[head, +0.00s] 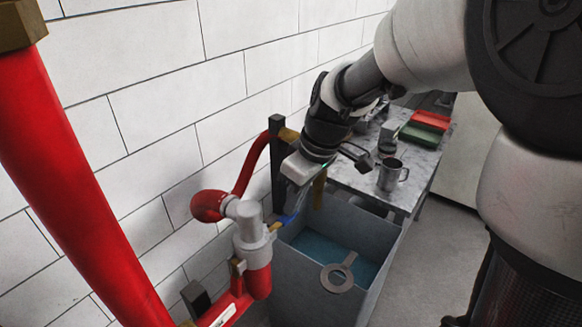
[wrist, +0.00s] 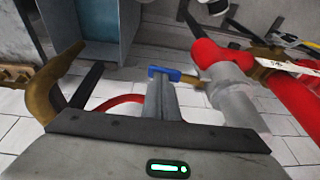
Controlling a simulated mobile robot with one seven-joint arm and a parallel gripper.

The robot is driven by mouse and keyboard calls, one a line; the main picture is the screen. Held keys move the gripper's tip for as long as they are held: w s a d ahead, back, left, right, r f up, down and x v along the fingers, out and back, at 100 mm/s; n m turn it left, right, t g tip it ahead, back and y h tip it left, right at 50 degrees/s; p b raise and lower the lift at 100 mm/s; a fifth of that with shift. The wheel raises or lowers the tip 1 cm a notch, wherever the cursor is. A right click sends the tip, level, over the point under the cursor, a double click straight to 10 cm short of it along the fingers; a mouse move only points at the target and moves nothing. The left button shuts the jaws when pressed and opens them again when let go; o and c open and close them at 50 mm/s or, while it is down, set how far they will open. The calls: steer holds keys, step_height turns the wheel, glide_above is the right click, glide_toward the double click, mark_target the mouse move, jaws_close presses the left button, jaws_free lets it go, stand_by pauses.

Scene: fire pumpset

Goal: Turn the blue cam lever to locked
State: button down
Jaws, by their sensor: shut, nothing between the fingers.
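The blue cam lever (head: 290,217) is a small blue piece beside the grey-white coupling (head: 250,225) on the red pipe, mostly hidden behind my gripper in the head view. In the wrist view the blue lever (wrist: 165,73) lies right at the tips of my fingers, left of the grey coupling (wrist: 230,90). My gripper (wrist: 160,92) is shut, with nothing between its fingers. It points down beside the coupling in the head view. I cannot tell whether the fingertips touch the lever.
A grey tank (head: 310,285) with blue inside stands below my gripper, a flat ring-ended plate (head: 338,275) at its rim. A dark post (head: 277,160) and the tiled wall (head: 130,130) are close on the left. A table (head: 420,160) holds a metal mug (head: 391,175) and trays.

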mark_target(298, 214)
steer(key=shift+f, duration=0.15)
steer(key=g, duration=0.1)
steer(key=f+y+b, duration=0.1)
steer(key=f+g+y, duration=0.1)
steer(key=shift+w+d+f+g, duration=0.2)
steer(key=shift+w+d+g, duration=0.1)
steer(key=shift+w, duration=0.05)
step_height(298, 214, down, 2)
steer(key=g+y, duration=0.1)
steer(key=m+g+y+b, duration=0.1)
steer(key=shift+f+g+y, duration=0.25)
steer(key=shift+g+y, duration=0.05)
steer(key=shift+s+a+f+m+g+y+b, duration=0.2)
steer(key=shift+s+a+f+g+y+b, duration=0.2)
steer(key=shift+f+g+y, duration=0.3)
steer(key=shift+s+a+f+m+g+y+b, duration=0.2)
steer(key=shift+s+f+g+y+b, duration=0.15)
steer(key=shift+f+g+y+b, duration=0.3)
steer(key=shift+s+a+f+m+g+y+b, duration=0.2)
steer(key=shift+s+a+f+g+y+b, duration=0.15)
steer(key=shift+f+g+y, duration=0.35)
